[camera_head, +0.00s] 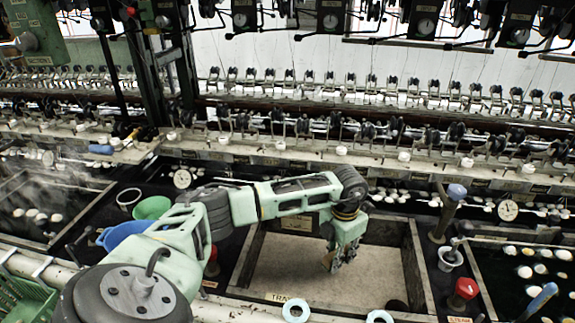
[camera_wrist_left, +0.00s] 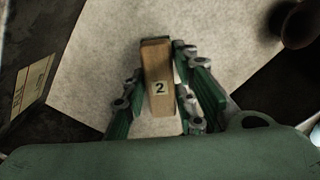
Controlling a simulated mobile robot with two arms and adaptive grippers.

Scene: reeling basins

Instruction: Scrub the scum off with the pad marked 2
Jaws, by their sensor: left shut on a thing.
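The pad marked 2 (camera_wrist_left: 157,108) is a wooden-brown block with a white "2" label, seen in the left wrist view between the fingers of my left gripper (camera_wrist_left: 162,92). In the head view my left gripper (camera_head: 336,262) points down into a framed tray (camera_head: 412,268) with a pale bottom, and a sliver of the pad (camera_head: 327,262) shows at its fingers. The gripper is shut on the pad. I cannot tell whether the pad touches the pale bottom. No distinct scum patch can be made out. My right gripper is out of view.
Blue (camera_head: 122,234) and green (camera_head: 152,207) bowls stand left of the tray. A red-topped knob (camera_head: 464,290) and a blue-topped post (camera_head: 456,192) stand at right. Dark basins with pale cocoons lie on both sides. Reeling machinery runs along the back.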

